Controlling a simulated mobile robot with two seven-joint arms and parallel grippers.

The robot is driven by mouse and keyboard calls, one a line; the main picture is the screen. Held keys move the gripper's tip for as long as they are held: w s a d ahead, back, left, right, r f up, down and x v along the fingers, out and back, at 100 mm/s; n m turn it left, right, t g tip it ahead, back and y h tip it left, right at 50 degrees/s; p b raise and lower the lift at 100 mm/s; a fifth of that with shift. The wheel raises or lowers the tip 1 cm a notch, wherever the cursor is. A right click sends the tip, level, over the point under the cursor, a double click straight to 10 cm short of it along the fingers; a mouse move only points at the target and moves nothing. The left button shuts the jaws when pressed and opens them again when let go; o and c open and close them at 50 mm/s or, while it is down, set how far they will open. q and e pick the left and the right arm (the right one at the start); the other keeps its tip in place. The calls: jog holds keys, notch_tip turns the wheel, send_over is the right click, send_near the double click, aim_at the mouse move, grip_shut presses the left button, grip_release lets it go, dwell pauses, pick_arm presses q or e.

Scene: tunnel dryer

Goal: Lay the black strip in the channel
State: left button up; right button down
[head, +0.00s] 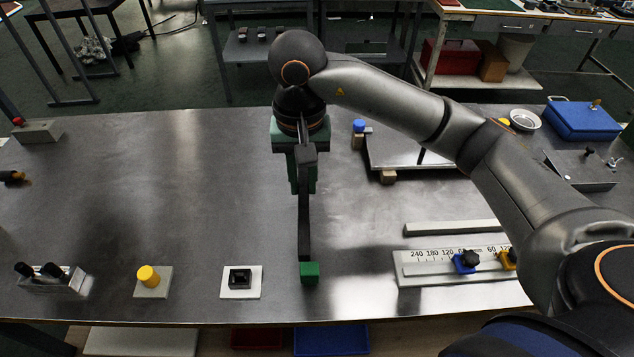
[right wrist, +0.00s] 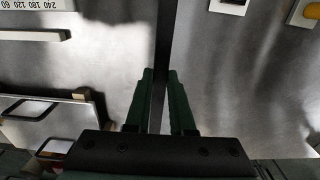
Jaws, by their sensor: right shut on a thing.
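The black strip (head: 304,215) is long and thin. My right gripper (head: 304,175) is shut on it near its far end, over the middle of the table. In the right wrist view the strip (right wrist: 163,40) runs up between the two green fingers (right wrist: 160,78). A small green block (head: 309,272) shows at the strip's near end; I cannot tell whether it is joined to it. A light grey bar (head: 452,228) lies right of the strip, behind a scale fixture (head: 415,271). I cannot tell for certain which part is the channel. My left gripper is not in view.
A white plate with a black socket (head: 240,280) and a yellow knob on a plate (head: 148,277) stand left of the strip near the front edge. A metal tray (head: 395,150) lies behind the scale. The left middle of the table is clear.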

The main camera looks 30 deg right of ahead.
jog(key=w+d+f, duration=0.2)
jog(key=w+d, duration=0.1)
send_over(317, 194)
jog(key=f, duration=0.5)
jog(key=shift+s+a+p, duration=0.2)
jog(key=shift+p, duration=0.2)
jog(key=f, duration=0.2)
jog(key=f+p, duration=0.1)
jog(key=shift+w+d+f, duration=0.2)
jog(key=shift+w+f, duration=0.05)
jog(key=shift+f, duration=0.15)
jog(key=shift+f+b, duration=0.2)
jog(key=shift+b, duration=0.1)
jog(key=c, duration=0.8)
grip_release()
jog(key=shift+o, duration=0.2)
